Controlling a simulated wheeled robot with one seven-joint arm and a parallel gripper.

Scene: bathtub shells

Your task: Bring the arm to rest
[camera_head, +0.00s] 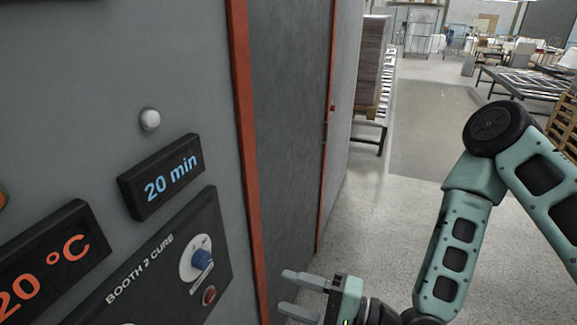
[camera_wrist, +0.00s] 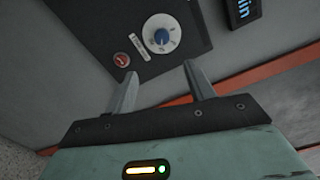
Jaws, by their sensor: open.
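My gripper (camera_head: 303,296) is at the bottom of the head view, in front of the grey booth's right edge, with its fingers pointing left. Its two fingers are apart with nothing between them. In the wrist view my gripper (camera_wrist: 160,88) is also open and empty, facing the dark control panel (camera_head: 160,262). The panel carries a blue knob (camera_head: 203,259) on a white dial and a red button (camera_head: 209,296) below it. The knob also shows in the wrist view (camera_wrist: 161,37), beyond the fingertips. I see no contact between fingers and panel.
A "20 min" display (camera_head: 165,178) and a temperature display (camera_head: 50,262) are on the booth wall, with a round white knob (camera_head: 149,119) above. An orange-red edge strip (camera_head: 247,150) borders the booth. Open concrete floor (camera_head: 425,140) lies to the right, with roller tables (camera_head: 530,82) farther back.

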